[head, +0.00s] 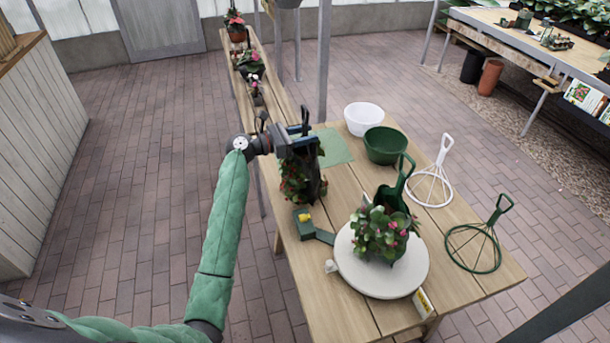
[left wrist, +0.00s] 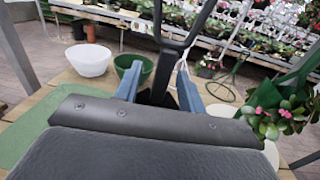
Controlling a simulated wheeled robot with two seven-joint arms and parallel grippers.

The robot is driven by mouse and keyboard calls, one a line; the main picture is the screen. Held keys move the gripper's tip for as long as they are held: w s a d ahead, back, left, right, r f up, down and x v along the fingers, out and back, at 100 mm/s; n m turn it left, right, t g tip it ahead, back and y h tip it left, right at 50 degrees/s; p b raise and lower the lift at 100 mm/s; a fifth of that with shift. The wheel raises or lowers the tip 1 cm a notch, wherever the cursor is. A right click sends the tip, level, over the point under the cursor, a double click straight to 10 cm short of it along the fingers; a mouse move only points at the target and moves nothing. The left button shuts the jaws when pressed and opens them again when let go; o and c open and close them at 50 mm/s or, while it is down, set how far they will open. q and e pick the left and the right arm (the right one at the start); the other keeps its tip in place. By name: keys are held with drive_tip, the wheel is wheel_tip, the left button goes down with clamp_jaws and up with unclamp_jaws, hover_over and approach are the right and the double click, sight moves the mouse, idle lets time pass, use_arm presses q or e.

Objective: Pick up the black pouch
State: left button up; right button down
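The black pouch (head: 323,186) stands on the wooden table near its left edge. It holds a leafy plant with red flowers (head: 294,186), and its black handle rises at the top. My left gripper (head: 311,137) is at the top of the pouch, covering part of it. In the left wrist view, the two blue fingers (left wrist: 157,90) stand apart on either side of the black handle (left wrist: 172,47). They look open, though contact with the handle is hard to judge. The pouch's lower part is hidden in that view. My right gripper is not in view.
A white bowl (head: 363,117), a green bowl (head: 385,147) and two wire stands are to the right. A green mat (head: 335,147) lies behind; a small green box (head: 304,224) is in front.

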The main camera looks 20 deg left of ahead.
use_arm(q)
clamp_jaws()
drive_tip(key=shift+r, duration=0.1)
idle(1.2)
